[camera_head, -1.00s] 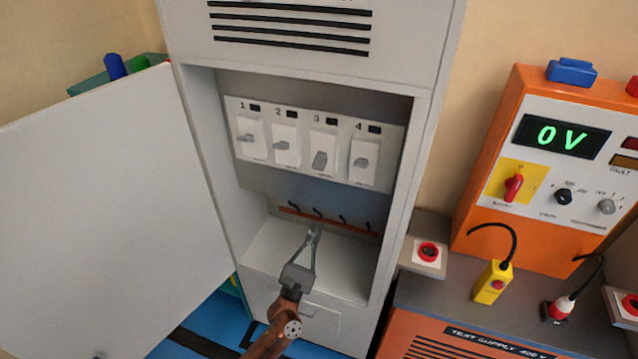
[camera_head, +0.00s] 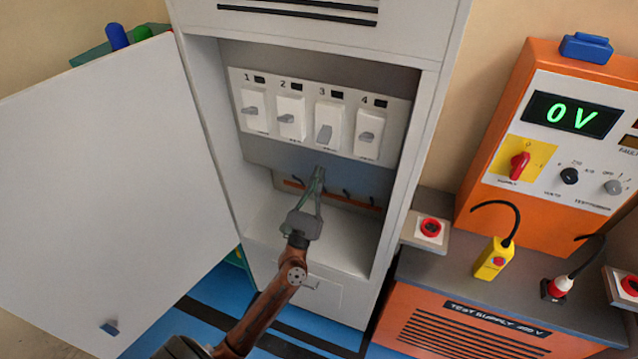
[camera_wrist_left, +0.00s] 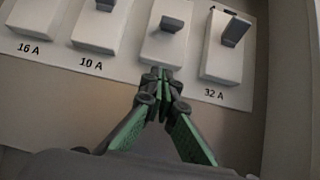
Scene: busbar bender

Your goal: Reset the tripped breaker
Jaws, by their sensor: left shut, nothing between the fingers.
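A row of breakers numbered 1 to 4 sits on a pale panel (camera_head: 262,142) inside the open grey cabinet. The lever of breaker 3 (camera_head: 325,134) hangs lower than the levers of breaker 1 (camera_head: 251,110), breaker 2 (camera_head: 287,118) and breaker 4 (camera_head: 367,136). My left gripper (camera_head: 319,172) is shut and empty, just below breaker 3, its tips pointing up. In the left wrist view the gripper (camera_wrist_left: 164,72) reaches to the lower edge of breaker 3 (camera_wrist_left: 163,48) and hides its rating label; breaker 4 (camera_wrist_left: 228,57) is to the right. Contact cannot be told. My right gripper is not in view.
The cabinet door (camera_head: 95,190) stands open at left. Cabinet side walls bound the recess. A bar with dark hooks (camera_head: 365,205) lies behind my gripper. An orange test supply (camera_head: 545,185) reading 0 V stands at right, with a red button box (camera_head: 428,229) beside the cabinet.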

